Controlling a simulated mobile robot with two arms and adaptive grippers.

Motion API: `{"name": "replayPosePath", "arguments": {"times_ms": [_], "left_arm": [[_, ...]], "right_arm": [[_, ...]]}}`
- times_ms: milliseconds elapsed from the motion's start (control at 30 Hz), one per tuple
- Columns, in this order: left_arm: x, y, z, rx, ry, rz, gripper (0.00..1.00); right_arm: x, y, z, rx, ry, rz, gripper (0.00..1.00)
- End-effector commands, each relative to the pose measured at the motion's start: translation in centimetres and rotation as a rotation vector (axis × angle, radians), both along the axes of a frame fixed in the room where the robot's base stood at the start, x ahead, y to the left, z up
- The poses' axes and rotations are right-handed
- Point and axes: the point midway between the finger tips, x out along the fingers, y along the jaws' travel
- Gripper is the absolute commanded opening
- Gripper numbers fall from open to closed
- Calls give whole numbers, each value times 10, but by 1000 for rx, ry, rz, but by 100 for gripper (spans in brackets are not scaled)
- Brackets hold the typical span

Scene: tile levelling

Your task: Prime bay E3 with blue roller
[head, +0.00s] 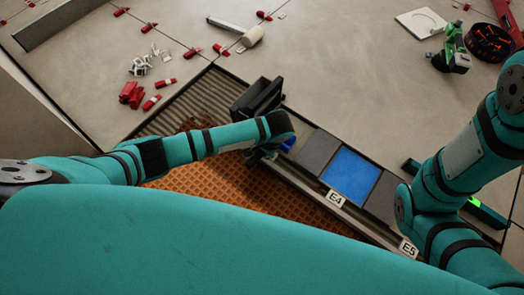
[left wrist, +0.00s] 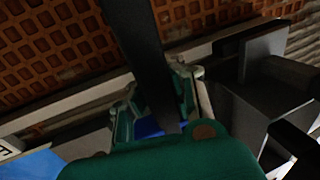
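My left arm reaches in from the left, and its gripper (head: 262,155) is low over the row of bays, left of bay E4's blue tile (head: 350,177). In the left wrist view the fingers (left wrist: 158,115) close around a dark bar (left wrist: 150,60), which seems to be the roller's handle. A dark blue part (left wrist: 150,128) shows between the fingers. Blue also shows beside the gripper in the head view (head: 288,143); whether it is roller or bay surface is unclear. The E3 label is hidden. The right arm is at the right; its gripper is out of view.
A black box-like thing (head: 258,100) stands just beyond my left gripper. Labels E4 (head: 335,198) and E5 (head: 408,248) mark the rail beside an orange grid (head: 230,185).

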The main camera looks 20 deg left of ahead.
Motion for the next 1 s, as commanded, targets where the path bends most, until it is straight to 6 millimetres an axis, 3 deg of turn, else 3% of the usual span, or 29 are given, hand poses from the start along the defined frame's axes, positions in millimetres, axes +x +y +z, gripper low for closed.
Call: {"name": "replayPosePath", "arguments": {"times_ms": [1000], "left_arm": [[0, 0, -9, 0, 0, 0, 0]], "right_arm": [[0, 0, -3, 0, 0, 0, 40]]}}
